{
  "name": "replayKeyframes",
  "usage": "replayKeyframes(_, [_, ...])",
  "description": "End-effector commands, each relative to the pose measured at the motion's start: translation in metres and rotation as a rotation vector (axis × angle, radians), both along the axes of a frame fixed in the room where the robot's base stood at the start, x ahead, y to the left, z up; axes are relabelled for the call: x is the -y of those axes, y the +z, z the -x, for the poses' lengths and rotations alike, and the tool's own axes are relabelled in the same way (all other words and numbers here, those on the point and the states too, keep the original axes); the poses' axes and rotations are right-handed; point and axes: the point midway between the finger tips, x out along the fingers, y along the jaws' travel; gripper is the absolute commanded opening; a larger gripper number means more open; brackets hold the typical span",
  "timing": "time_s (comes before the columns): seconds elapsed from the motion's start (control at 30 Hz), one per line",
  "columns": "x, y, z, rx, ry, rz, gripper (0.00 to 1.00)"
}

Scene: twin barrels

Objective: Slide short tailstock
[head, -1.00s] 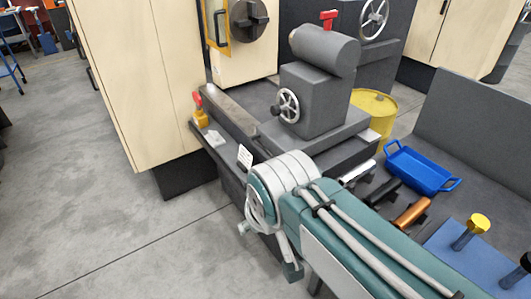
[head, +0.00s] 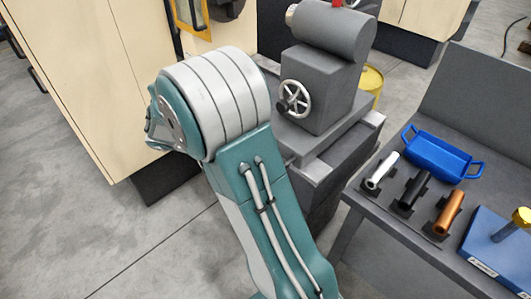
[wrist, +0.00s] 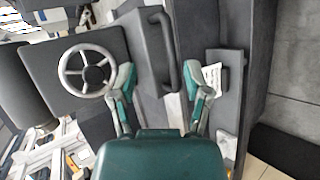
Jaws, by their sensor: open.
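A grey tailstock (head: 318,88) with a round barrel (head: 337,32) on top and a spoked handwheel (head: 294,98) stands on the dark machine bed (head: 345,165). In the wrist view, the handwheel (wrist: 86,70) is left of my gripper (wrist: 163,84), against the tailstock's dark face (wrist: 50,75). A dark bar handle (wrist: 166,48) runs between my two fingers in the picture, its near end close to them. Contact cannot be told. My gripper is open. In the head view my arm hides the gripper and the left part of the bed.
A bench at right holds a blue tray (head: 440,155) and white (head: 380,171), black (head: 411,190) and copper (head: 449,212) cylinders on stands. A yellow drum (head: 371,82) is behind the tailstock. A pale cabinet (head: 90,70) stands left. Open floor lies at lower left.

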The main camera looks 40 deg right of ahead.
Motion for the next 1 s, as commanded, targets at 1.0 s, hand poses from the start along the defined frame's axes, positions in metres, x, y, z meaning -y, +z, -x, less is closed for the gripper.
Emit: replayKeyframes(1.0, [0.097,-0.112,-0.036,-0.096,0.062,0.431,0.62])
